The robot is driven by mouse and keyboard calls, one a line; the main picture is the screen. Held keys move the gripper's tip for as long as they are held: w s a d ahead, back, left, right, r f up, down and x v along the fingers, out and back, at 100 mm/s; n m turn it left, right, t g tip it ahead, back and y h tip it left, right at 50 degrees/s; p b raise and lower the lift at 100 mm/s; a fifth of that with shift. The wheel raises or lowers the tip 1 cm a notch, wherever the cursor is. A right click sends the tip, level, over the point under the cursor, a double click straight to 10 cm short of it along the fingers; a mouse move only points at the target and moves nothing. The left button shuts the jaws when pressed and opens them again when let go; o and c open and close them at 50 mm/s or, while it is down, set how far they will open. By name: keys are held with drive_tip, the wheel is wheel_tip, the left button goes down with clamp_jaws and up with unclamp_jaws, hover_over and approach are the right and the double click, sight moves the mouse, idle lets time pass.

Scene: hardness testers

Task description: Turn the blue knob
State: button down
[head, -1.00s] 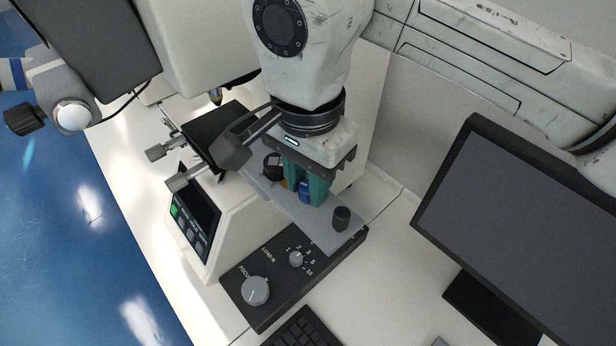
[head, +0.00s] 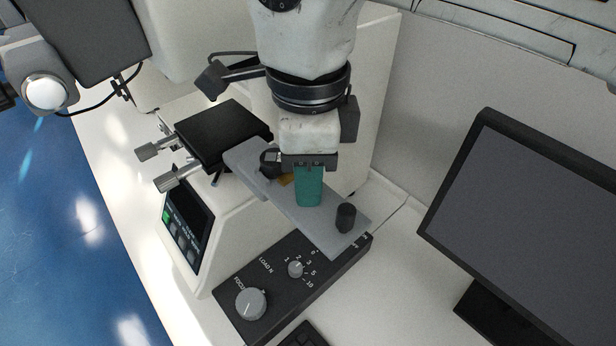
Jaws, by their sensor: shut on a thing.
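My gripper (head: 309,198) points down over a grey plate (head: 318,222) in the head view. Its teal fingers now show edge-on, one in front of the other. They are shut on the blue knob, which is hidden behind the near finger. The knob stands on the grey plate between a black knob (head: 345,218) on the right and another dark knob (head: 270,163) on the left.
A black control box (head: 275,300) with a focus dial (head: 250,303) and a load dial (head: 295,269) lies in front of the plate. A black stage (head: 215,133) with micrometers stands at left. A monitor (head: 530,210) stands at right.

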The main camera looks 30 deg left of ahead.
drive_tip(key=m+b, duration=0.2)
drive_tip(key=m, duration=0.4)
drive_tip(key=m+b, duration=0.1)
drive_tip(key=m, duration=0.5)
drive_tip(key=shift+b, duration=0.3)
idle(0.4)
drive_tip(key=c, duration=0.9)
unclamp_jaws()
drive_tip(key=shift+o, duration=0.2)
wheel_tip(320, 180, up, 11)
